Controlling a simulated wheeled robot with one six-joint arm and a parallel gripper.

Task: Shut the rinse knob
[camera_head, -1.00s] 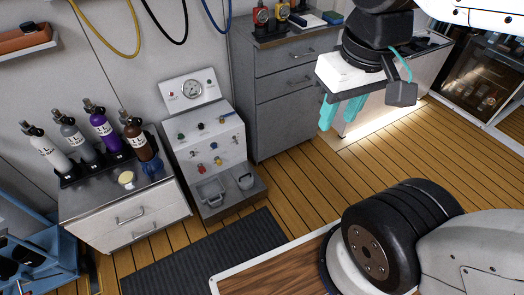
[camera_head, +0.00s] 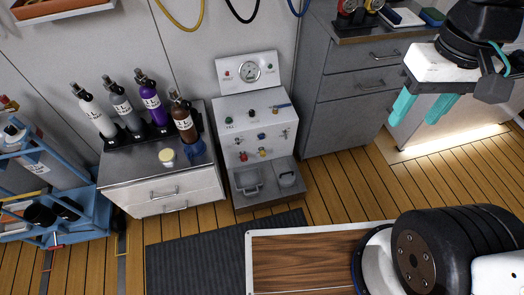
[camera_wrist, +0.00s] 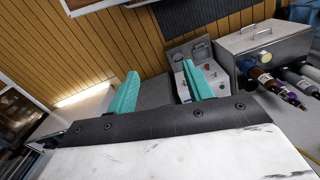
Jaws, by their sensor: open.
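The white fill panel (camera_head: 252,108) stands against the wall in the middle of the head view, with a round gauge (camera_head: 249,72) on its upright back. Its sloped face carries several small knobs, among them a green one (camera_head: 229,120), a black one (camera_head: 252,113), a red one (camera_head: 243,156) and a yellow one (camera_head: 262,152). I cannot read which is the rinse knob. My gripper (camera_head: 420,107), with teal fingers, is open and empty, well to the right of the panel. The wrist view also shows the panel (camera_wrist: 187,82), upside down and partly hidden behind a finger.
A metal cabinet (camera_head: 165,192) with several bottles stands left of the panel. A grey drawer unit (camera_head: 345,110) stands right of it. A blue cart (camera_head: 75,220) is at far left. A dark mat (camera_head: 190,260) and a wood-topped surface (camera_head: 300,262) lie in front.

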